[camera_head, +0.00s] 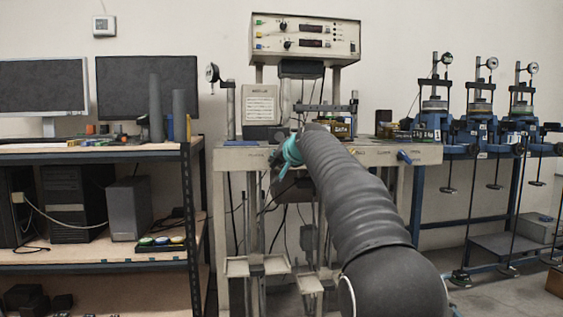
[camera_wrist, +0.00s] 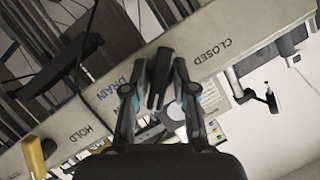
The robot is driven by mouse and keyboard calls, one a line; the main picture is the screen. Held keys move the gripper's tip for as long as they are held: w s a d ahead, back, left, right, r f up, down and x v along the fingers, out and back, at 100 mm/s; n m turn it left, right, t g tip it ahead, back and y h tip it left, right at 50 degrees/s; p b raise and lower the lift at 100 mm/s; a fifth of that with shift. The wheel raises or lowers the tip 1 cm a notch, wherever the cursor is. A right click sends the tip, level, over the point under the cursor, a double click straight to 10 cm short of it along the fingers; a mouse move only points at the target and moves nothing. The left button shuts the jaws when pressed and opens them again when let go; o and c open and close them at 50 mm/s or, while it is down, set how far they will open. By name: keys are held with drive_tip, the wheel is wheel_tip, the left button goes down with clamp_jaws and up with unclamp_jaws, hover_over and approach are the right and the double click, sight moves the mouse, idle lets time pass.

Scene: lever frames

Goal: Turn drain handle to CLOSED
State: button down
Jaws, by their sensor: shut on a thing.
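In the wrist view, my gripper (camera_wrist: 160,88) has its two fingers on either side of a dark handle (camera_wrist: 157,84) and is shut on it. The handle is on the front of a pale panel (camera_wrist: 228,66). The panel's blue DRAIN label (camera_wrist: 118,83) is just left of the handle, the CLOSED label (camera_wrist: 211,49) is to its upper right, and the HOLD label (camera_wrist: 92,133) is to its lower left. The handle's pivot is partly hidden by the fingers, so its exact setting cannot be told.
In the head view, the pale bench (camera_head: 235,158) carries a control box (camera_head: 305,38) on a stand. A blue handle (camera_head: 404,157) is at the bench's right end. A shelf with monitors (camera_head: 147,88) stands left, and blue test frames (camera_head: 478,135) stand right. A yellow part (camera_wrist: 37,158) shows lower left in the wrist view.

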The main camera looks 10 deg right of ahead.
drive_tip(key=shift+a+f, duration=0.15)
drive_tip(key=shift+f, duration=0.3)
idle(0.6)
drive_tip(key=c, duration=1.1)
unclamp_jaws()
drive_tip(key=shift+a, duration=0.15)
drive_tip(key=shift+r, duration=0.15)
drive_tip(key=shift+d, duration=0.2)
drive_tip(key=shift+s+d+r, duration=0.1)
drive_tip(key=shift+s+r, duration=0.15)
drive_tip(key=shift+s, duration=0.15)
drive_tip(key=v, duration=1.1)
drive_tip(key=shift+s+f, duration=0.1)
